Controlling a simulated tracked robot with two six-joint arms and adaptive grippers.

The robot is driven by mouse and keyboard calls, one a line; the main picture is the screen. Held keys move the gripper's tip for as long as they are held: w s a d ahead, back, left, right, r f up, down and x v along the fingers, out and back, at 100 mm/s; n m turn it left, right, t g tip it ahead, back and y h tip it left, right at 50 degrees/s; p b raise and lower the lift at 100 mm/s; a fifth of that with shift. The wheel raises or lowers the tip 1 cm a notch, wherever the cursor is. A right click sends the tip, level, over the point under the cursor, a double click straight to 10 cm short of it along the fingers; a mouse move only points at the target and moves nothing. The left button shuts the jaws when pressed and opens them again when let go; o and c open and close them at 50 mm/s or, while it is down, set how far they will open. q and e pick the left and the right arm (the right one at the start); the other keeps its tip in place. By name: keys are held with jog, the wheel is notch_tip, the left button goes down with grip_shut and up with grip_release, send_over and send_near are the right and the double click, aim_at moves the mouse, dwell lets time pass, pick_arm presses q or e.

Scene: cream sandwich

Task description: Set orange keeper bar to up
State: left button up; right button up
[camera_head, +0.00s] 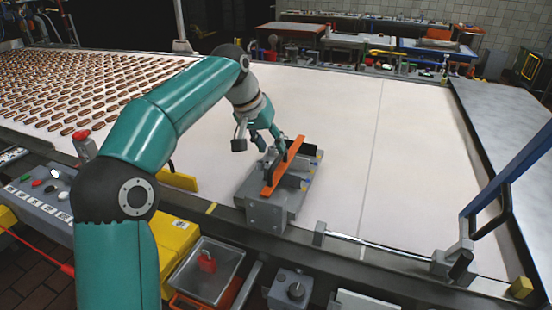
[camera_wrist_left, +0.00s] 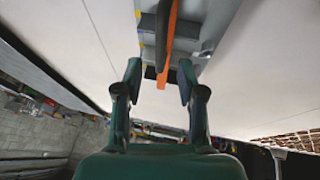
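The orange keeper bar (camera_head: 283,166) sits on a grey metal fixture (camera_head: 265,215) on the white belt. In the head view it is a long, slanted orange strip running from the fixture's near end to its far end. I cannot see clear contact. My right gripper is not in view.
Rows of brown sandwich pieces (camera_head: 75,90) cover the belt's left part. A blue lever (camera_head: 510,170) rises at the right edge. A control box (camera_head: 45,200) and a grey bin with a red padlock (camera_head: 208,270) stand in front. The belt right of the fixture is clear.

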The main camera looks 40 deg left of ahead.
aim_at(278, 158)
pick_arm(q)
jog(key=shift+x, duration=2.25)
grip_shut()
